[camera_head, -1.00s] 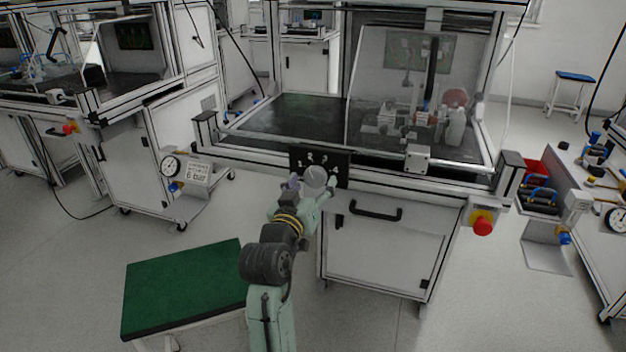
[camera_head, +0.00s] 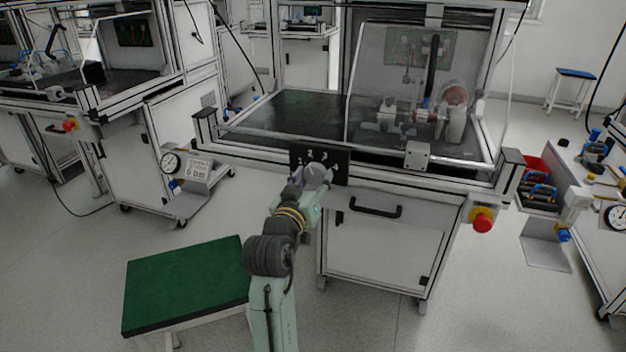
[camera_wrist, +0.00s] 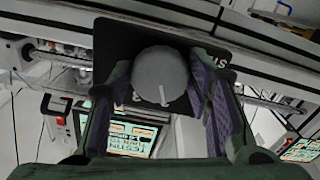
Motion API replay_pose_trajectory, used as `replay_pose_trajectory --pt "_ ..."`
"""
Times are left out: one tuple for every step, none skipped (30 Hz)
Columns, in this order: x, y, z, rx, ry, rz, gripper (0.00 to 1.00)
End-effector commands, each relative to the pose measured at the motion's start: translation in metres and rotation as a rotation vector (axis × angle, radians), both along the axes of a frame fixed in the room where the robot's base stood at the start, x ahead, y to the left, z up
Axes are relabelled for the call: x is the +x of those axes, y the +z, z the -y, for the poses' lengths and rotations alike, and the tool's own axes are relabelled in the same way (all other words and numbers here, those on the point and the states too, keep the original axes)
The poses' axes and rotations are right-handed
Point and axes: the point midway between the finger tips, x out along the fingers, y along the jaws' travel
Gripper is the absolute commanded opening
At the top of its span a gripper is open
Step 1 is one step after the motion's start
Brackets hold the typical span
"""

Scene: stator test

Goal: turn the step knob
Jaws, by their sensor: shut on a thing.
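The step knob is a round grey knob (camera_wrist: 160,68) with a white pointer line, on a black plate (camera_wrist: 105,45) on the bench front. In the wrist view the line points down in the picture. The knob also shows in the head view (camera_head: 317,171), partly covered by my gripper (camera_head: 309,183). White numerals stand around it on the plate. In the wrist view my gripper (camera_wrist: 160,84) has one finger on each side of the knob, shut on it. The lower numerals are mostly hidden behind the knob and fingers.
A black drawer handle (camera_head: 376,210) is right of and below the knob. A red emergency button (camera_head: 481,222) is farther right. A clear guard (camera_head: 400,100) covers the test area above. A green-topped stool (camera_head: 185,285) stands left of my arm.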

Motion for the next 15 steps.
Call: replay_pose_trajectory --pt "-0.0001 -0.0001 0.0000 0.000 0.000 0.000 0.24" --pt "-0.0001 -0.0001 0.0000 0.000 0.000 0.000 0.23" --pt "-0.0001 -0.0001 0.0000 0.000 0.000 0.000 0.20" --pt "-0.0001 -0.0001 0.0000 0.000 0.000 0.000 0.18" --pt "-0.0001 -0.0001 0.0000 0.000 0.000 0.000 0.18" --pt "-0.0001 -0.0002 0.0000 0.000 0.000 0.000 0.18" --pt "-0.0001 -0.0002 0.0000 0.002 0.000 0.001 0.18" --pt "-0.0001 -0.0004 0.0001 0.003 0.000 0.001 0.18" --pt "-0.0001 -0.0005 0.0000 0.008 0.000 0.002 0.18" --pt "-0.0001 -0.0007 -0.0001 0.011 0.000 0.004 0.18" --pt "-0.0001 -0.0009 0.0000 0.017 0.000 0.006 0.18" --pt "-0.0001 -0.0012 0.0000 0.028 0.000 0.009 0.18" --pt "-0.0001 -0.0016 -0.0001 0.037 0.000 0.012 0.18" --pt "-0.0001 -0.0020 -0.0002 0.048 0.000 0.015 0.18" --pt "-0.0001 -0.0024 -0.0002 0.065 0.000 0.020 0.18"
